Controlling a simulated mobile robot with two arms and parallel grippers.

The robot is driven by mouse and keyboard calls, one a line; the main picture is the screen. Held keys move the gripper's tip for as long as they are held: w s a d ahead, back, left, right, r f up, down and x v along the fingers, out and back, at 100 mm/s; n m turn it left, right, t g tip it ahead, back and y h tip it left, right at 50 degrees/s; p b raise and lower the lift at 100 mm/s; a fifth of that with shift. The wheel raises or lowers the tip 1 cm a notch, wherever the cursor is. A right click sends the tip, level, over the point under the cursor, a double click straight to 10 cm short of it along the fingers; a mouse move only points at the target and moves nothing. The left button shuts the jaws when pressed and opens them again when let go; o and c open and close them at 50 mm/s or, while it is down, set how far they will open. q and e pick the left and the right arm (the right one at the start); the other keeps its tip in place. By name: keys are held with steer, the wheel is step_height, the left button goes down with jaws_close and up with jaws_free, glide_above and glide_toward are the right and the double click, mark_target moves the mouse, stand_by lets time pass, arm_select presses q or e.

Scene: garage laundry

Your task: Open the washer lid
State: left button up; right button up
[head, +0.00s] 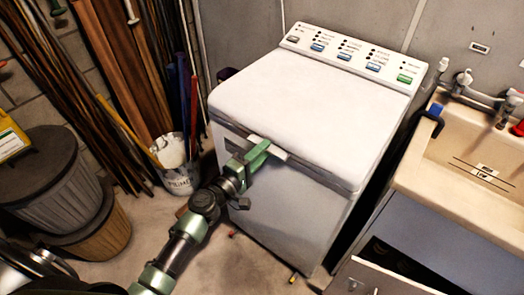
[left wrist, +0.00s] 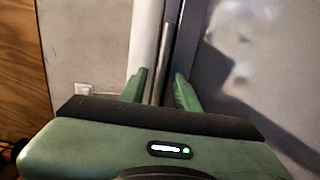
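The white top-loading washer (head: 275,205) stands in the middle of the head view. Its flat lid (head: 310,105) is down, lying over the top. A small pale handle tab (head: 268,147) sticks out at the lid's front edge. My left gripper (head: 262,152) is at this front edge, by the tab. In the left wrist view its two green fingers (left wrist: 160,90) are apart, with the pale lid edge and a dark gap between and beyond them. I cannot tell whether they touch the lid. My right gripper is not in view.
A control panel (head: 352,56) with buttons runs along the washer's back. A utility sink (head: 470,165) stands close on the right. A paint bucket (head: 180,176), lidded bins (head: 50,200) and leaning boards (head: 105,70) crowd the left. Some floor is clear before the washer.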

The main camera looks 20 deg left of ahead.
arm_select(q)
jaws_close()
stand_by(1.4)
